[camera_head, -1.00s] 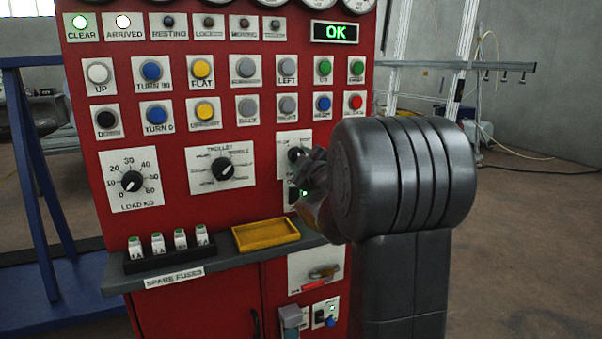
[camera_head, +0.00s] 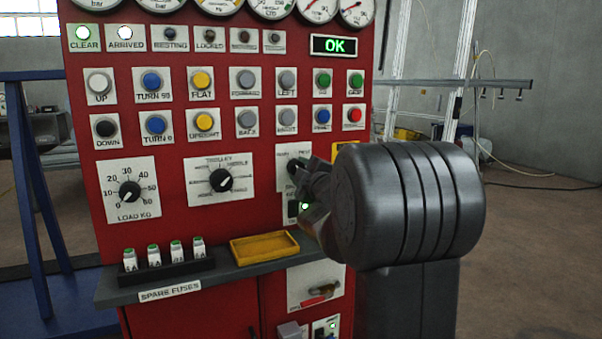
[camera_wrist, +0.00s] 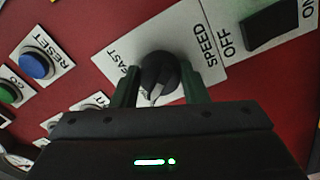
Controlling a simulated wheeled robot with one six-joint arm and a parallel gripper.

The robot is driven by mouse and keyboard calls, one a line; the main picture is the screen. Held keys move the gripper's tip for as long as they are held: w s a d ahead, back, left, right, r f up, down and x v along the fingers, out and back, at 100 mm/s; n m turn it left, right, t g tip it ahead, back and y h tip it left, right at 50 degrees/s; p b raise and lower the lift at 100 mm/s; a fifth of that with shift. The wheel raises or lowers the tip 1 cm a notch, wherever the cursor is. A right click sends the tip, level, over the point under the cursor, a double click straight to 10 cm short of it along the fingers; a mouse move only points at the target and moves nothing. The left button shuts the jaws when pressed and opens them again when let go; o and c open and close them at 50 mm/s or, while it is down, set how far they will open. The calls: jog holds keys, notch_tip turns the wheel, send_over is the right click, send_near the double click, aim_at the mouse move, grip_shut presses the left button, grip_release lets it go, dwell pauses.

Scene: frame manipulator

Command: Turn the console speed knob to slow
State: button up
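The black speed knob (camera_wrist: 160,75) sits on a white plate (camera_wrist: 207,48) lettered FAST and SPEED in the wrist view. A pale pointer mark on the knob faces toward my gripper, at the bottom of that picture. My gripper (camera_wrist: 160,88) has one dark green finger on each side of the knob, and both look close against it. The slow label is not readable in the wrist view. In the head view my gripper (camera_head: 308,190) is at the console's right part and hides most of the speed plate (camera_head: 291,155).
A black on/off switch (camera_wrist: 271,25) is beside the speed plate. A blue reset button (camera_wrist: 36,63) is on the other side. In the head view, the trolley knob (camera_head: 220,180) is to the left, and a yellow tray (camera_head: 265,247) sits on the shelf below my gripper.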

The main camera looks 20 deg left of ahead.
jog(key=o, duration=0.4)
jog(key=shift+o, duration=0.2)
jog(key=p+v, duration=0.1)
jog(key=v, duration=1.2)
jog(key=shift+s+d+p, duration=0.25)
jog(key=shift+s+p, duration=0.1)
jog(key=shift+p, duration=0.05)
jog(key=shift+f, duration=0.15)
jog(key=b+x, duration=0.2)
jog(key=x, duration=1.2)
jog(key=shift+d, duration=0.1)
jog(key=shift+s+d, duration=0.1)
